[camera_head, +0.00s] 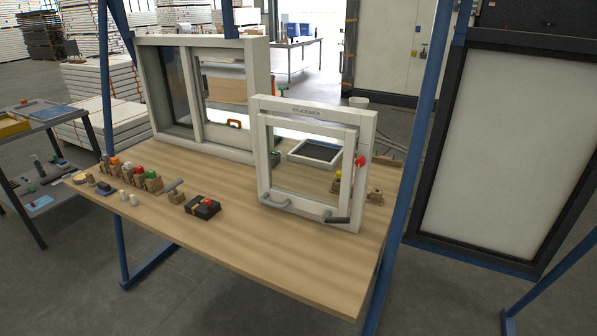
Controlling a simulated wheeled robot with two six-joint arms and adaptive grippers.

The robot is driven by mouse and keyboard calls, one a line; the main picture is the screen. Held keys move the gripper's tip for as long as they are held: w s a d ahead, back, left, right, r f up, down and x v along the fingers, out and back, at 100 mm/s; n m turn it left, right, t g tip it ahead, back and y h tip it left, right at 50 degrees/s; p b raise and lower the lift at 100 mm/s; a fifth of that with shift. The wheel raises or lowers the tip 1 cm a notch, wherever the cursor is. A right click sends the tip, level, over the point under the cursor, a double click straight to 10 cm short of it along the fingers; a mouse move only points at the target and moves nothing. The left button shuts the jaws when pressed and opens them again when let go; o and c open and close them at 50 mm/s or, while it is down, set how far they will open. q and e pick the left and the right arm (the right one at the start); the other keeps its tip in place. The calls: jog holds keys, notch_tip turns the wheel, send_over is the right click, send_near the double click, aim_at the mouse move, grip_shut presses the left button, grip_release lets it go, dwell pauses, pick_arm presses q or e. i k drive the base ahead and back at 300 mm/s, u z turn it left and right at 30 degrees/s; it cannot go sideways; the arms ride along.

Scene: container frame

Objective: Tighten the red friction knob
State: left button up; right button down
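A red knob (361,160) sits at the right side of the small white window frame (262,160), about halfway up. It looks like the red friction knob, but its fine shape is too small to tell. The small window stands upright on the wooden workbench (230,245) and its inner sash (349,180) looks slightly out from the frame. A grey handle (278,203) and a dark handle (338,220) are low on the window. Neither of my grippers shows in the head view.
A larger sliding window (200,140) stands behind at the left. A black box with a red button (203,207), small wooden blocks and a row of coloured knobs (130,172) lie on the bench's left half. Blue posts (412,150) rise around the bench. The front right bench top is clear.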

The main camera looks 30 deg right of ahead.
aim_at(360, 162)
jog(key=z, duration=0.2)
jog(key=k, duration=0.7)
jog(key=z, duration=0.65)
jog(key=i, duration=0.95)
jog(key=z, duration=0.15)
